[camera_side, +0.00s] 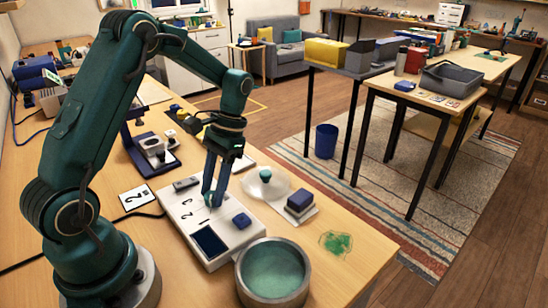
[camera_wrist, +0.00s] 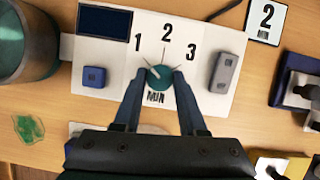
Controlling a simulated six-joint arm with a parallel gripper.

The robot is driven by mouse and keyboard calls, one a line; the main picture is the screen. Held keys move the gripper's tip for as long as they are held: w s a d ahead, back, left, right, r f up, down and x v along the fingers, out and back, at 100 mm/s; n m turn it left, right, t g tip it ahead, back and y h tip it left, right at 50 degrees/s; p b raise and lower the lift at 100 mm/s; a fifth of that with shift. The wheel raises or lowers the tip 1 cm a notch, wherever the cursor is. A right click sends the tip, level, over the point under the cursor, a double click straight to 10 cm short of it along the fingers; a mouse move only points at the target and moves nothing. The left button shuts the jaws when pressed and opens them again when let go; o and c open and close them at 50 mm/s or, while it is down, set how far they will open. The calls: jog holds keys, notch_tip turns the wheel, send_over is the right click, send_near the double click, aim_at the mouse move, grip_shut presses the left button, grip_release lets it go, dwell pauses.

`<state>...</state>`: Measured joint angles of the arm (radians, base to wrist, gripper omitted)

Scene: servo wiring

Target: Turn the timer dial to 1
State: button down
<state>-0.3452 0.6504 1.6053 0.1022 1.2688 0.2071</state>
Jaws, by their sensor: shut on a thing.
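The timer panel (camera_side: 188,226) is a white box on the wooden table. In the wrist view, the panel (camera_wrist: 190,22) carries the numbers 1, 2 and 3 in an arc above a round teal dial (camera_wrist: 160,78), with "MIN" below. A pale mark on the dial points up and left, toward the 1 side. My gripper (camera_wrist: 157,80) has one finger on each side of the dial and is shut on it. In the side view, my gripper (camera_side: 211,198) reaches down to the panel, and its fingers largely hide the dial. A card (camera_wrist: 265,20) reads "2 MIN".
The panel also bears a dark screen (camera_wrist: 104,19), a blue button (camera_wrist: 94,77) and a grey switch (camera_wrist: 224,73). A round pot (camera_side: 273,272), a white lid with a teal knob (camera_side: 265,184) and a blue block (camera_side: 300,201) stand close by. A green scrap (camera_side: 337,243) lies near the table edge.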

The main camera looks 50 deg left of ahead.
jog(key=shift+r, duration=0.1)
jog(key=shift+c, duration=2.3)
grip_release()
jog(key=shift+v, duration=2.55)
jog(key=shift+d, duration=0.1)
notch_tip(320, 180, up, 6)
jog(key=d+m+t, duration=0.1)
jog(key=d+t, duration=0.1)
jog(key=d, duration=0.1)
jog(key=s+d+r+t, duration=0.1)
jog(key=s+d+t, duration=0.6)
jog(key=s+t, duration=0.1)
jog(key=shift+s+d, duration=0.2)
jog(key=shift+s, duration=0.45)
